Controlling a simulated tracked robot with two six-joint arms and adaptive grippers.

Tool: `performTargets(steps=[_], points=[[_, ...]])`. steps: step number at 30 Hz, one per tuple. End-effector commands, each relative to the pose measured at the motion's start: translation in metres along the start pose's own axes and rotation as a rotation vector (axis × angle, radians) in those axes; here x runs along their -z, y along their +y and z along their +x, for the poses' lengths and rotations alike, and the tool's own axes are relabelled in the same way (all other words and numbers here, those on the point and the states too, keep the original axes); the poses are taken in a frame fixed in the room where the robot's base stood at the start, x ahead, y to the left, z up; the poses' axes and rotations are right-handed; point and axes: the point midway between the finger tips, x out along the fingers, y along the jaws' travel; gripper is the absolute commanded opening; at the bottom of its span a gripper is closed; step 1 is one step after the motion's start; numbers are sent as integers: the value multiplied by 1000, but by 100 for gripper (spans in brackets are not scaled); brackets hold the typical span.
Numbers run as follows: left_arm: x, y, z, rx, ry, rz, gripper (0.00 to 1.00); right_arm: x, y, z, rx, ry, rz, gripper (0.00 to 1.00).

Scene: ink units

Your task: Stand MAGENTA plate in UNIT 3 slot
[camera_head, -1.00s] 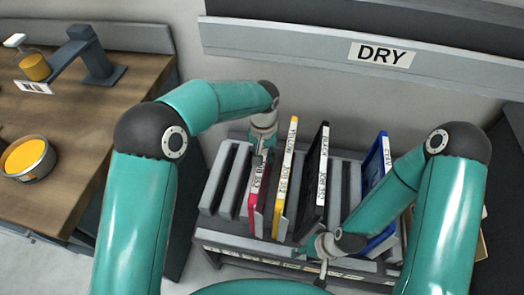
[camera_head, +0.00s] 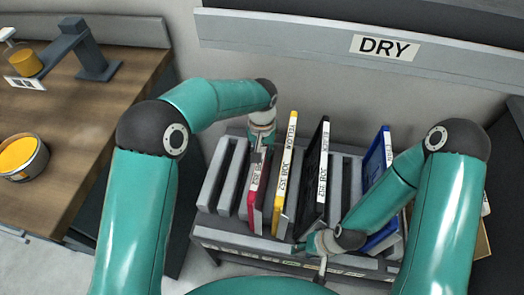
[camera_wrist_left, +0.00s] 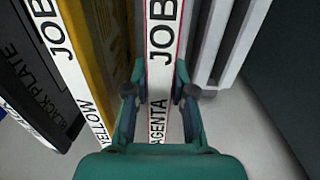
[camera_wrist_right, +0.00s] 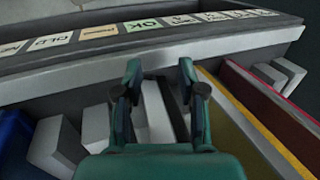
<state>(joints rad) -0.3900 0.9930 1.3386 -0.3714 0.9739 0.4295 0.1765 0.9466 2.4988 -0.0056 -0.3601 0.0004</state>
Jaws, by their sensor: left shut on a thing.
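The magenta plate (camera_head: 251,207) stands upright in the grey rack (camera_head: 225,228), left of the yellow plate (camera_head: 283,190). Its white label faces up in the left wrist view (camera_wrist_left: 161,75). My left gripper (camera_head: 260,153) is at its far upper edge, shut on it; in the left wrist view the fingers (camera_wrist_left: 160,92) are on both sides of the label. Whether its lower edge is fully seated is hidden. My right gripper (camera_wrist_right: 160,75) is open and empty at the rack's front, over a bare slot. Slot numbers are not readable.
A black plate (camera_head: 318,180) and a blue plate (camera_head: 377,190) also stand in the rack. Bare grey dividers show at its left. A wall rail marked DRY (camera_head: 385,47) runs behind. A wooden table (camera_head: 75,125) with a yellow ink tin (camera_head: 22,157) is at the left.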

Motion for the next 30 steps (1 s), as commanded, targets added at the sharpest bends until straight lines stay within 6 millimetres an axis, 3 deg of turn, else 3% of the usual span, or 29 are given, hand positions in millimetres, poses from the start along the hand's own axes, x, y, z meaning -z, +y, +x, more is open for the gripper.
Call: performTargets(steps=[8, 9, 14, 25, 30], points=[[-1, 0, 3, 1, -5, 0, 0, 0, 0, 1, 0, 0, 0, 40], [-2, 0, 3, 1, -6, 0, 25, 0, 0, 1, 0, 0, 0, 40], [-2, 0, 3, 1, -5, 0, 52, 0, 0, 1, 0, 0, 0, 40], [-1, -1, 0, 1, -4, -1, 53, 0, 0, 0, 0, 0, 0, 40], [0, 0, -17, 0, -1, -2, 53, 0, 0, 0, 0, 0, 0, 40]])
